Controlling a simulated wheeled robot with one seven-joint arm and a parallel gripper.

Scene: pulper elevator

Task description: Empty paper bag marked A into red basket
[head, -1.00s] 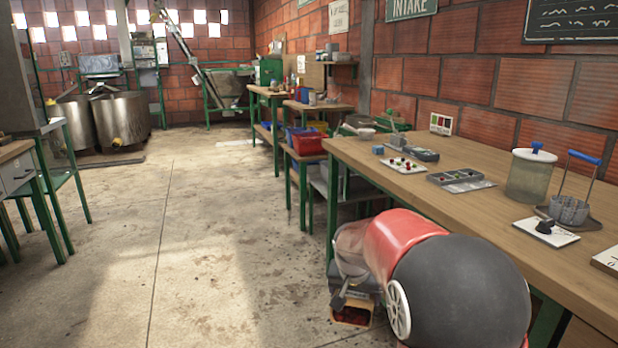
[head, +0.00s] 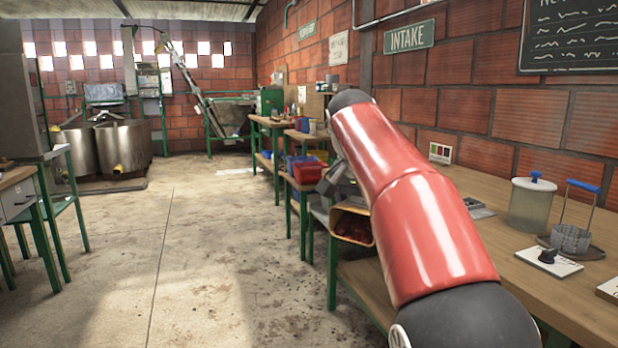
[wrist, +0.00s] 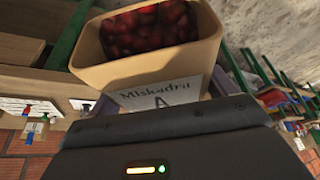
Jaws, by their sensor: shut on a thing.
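The paper bag marked A (wrist: 190,84) is tan, with an open top full of dark red fruit. Its white label reads "Miskadra" and "A" in the wrist view. In the head view the bag (head: 343,211) hangs off the left side of the long workbench, its fruit showing in the mouth. My gripper (head: 335,183) is shut on the bag; its fingertips are largely hidden. The red basket (head: 312,172) stands on the smaller bench beyond the bag, partly hidden by my gripper.
A blue bin (head: 293,163) stands beside the red basket. The long workbench (head: 520,225) on the right carries a lidded jar (head: 530,205), a wire holder (head: 572,238) and a card (head: 548,261). The concrete floor (head: 200,260) to the left is clear.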

